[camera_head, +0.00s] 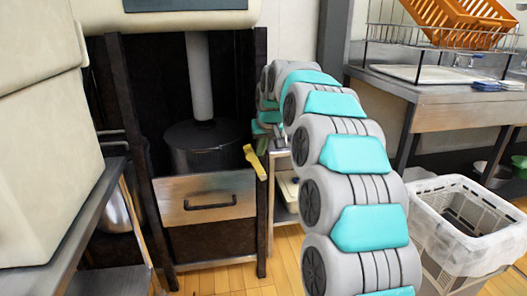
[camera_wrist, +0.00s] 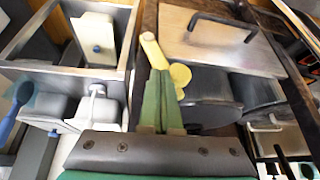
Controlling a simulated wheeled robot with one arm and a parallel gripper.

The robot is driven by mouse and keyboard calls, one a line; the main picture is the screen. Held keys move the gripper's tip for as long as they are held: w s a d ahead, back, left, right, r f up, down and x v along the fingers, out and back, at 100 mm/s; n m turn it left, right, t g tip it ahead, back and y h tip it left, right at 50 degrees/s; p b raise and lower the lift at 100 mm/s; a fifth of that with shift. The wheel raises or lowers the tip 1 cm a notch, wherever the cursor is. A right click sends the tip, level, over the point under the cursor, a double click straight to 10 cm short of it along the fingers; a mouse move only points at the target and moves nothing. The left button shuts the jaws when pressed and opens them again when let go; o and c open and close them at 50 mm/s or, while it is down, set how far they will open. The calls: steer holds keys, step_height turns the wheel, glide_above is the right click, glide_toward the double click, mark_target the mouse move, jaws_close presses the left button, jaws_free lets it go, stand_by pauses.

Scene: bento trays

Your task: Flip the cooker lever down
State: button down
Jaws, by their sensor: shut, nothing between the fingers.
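The cooker stands at the left of centre in the head view, with a dark round pot (camera_head: 200,150) above a metal drawer front. Its yellow lever (camera_head: 255,162) is at the right post beside the drawer front, slanting down to the right. In the wrist view the lever (camera_wrist: 154,50) lies just beyond my fingertips, with a round yellow knob (camera_wrist: 180,75) beside it. My gripper (camera_wrist: 160,78) has its green fingers together, with nothing between them. The fingertips are very close to the lever; I cannot tell whether they touch. In the head view my arm hides most of the gripper.
The metal drawer (camera_head: 205,198) has a dark handle. A white lined basket (camera_head: 465,220) stands on the floor at right. A sink counter (camera_head: 430,90) with an orange crate (camera_head: 455,20) is behind. A pale machine (camera_head: 40,140) fills the left. Wooden floor is clear in front.

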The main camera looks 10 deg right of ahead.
steer(key=shift+a+f+n+t+h+b, duration=0.15)
steer(key=shift+a+f+n+h+b, duration=0.4)
steer(key=shift+a+f+h, duration=1.2)
steer(key=shift+a+f+n+t+h+b, duration=0.1)
steer(key=shift+a+f+n+h+b, duration=0.45)
steer(key=shift+a+f+h, duration=1.2)
steer(key=shift+a+f+n+t+h+b, duration=0.15)
steer(key=shift+a+f+n+h+b, duration=0.4)
steer(key=shift+a+f+h, duration=1.2)
steer(key=shift+s+a+r+h, duration=0.1)
steer(key=shift+a+h, duration=0.15)
steer(key=shift+a, duration=0.15)
steer(key=s+a+r+p, duration=0.1)
steer(key=s+a+r, duration=0.4)
steer(key=a+r, duration=0.2)
steer(key=shift+r, duration=0.95)
